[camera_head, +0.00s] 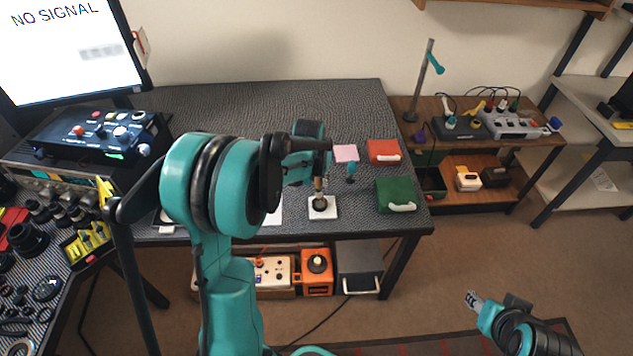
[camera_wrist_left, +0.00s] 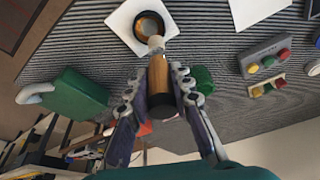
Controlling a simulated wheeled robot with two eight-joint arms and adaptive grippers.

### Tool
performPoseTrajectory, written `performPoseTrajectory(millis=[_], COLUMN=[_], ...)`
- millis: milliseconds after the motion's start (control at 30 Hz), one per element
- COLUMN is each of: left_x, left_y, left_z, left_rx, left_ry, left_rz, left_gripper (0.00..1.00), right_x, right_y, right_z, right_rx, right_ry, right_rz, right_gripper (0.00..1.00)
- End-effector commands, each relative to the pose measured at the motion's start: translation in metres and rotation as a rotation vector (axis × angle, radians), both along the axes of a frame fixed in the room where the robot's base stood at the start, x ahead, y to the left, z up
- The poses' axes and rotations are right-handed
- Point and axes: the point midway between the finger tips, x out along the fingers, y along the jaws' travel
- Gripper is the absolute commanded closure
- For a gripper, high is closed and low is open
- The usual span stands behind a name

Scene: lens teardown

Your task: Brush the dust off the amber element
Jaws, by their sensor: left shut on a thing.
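The amber element (camera_wrist_left: 150,23) sits in a dark ring on a white square pad (camera_wrist_left: 122,20) in the left wrist view. In the head view it is small and dark on the same pad (camera_head: 330,213), near the front of the table. My left gripper (camera_wrist_left: 157,84) is shut on a brush (camera_wrist_left: 158,72) with a wooden handle and a pale tip. The tip points at the element and overlaps its near edge; I cannot tell whether it touches. My left gripper in the head view (camera_head: 320,178) is just above the pad. My right gripper (camera_head: 474,299) is low at right, away from the table; its jaws are unclear.
A green case (camera_head: 396,192), a red case (camera_head: 384,151), a pink pad (camera_head: 345,153) and a small teal-topped tool (camera_head: 351,170) stand right of the element. A side bench (camera_head: 470,154) carries a power strip and a stand. The table's back middle (camera_head: 260,110) is clear.

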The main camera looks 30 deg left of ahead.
Motion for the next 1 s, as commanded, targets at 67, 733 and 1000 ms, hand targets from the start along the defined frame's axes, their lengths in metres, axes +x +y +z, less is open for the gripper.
performPoseTrajectory(millis=[67, 733, 1000], left_x=[0.001, 0.008, 0.008], left_y=[-0.002, -0.006, -0.007], left_z=[0.013, 0.065, 0.064], left_rx=[-0.001, 0.000, -0.001], left_ry=[0.001, 0.000, 0.000], left_rz=[-0.002, -0.003, -0.003], left_gripper=[1.00, 1.00, 1.00], right_x=[0.000, 0.000, 0.000], right_y=[0.000, 0.000, 0.000], right_z=[0.010, 0.048, 0.047], right_rx=[0.000, 0.000, 0.000], right_ry=[0.000, 0.000, 0.000], right_rz=[0.000, 0.000, 0.000], right_gripper=[0.60, 0.60, 0.60])
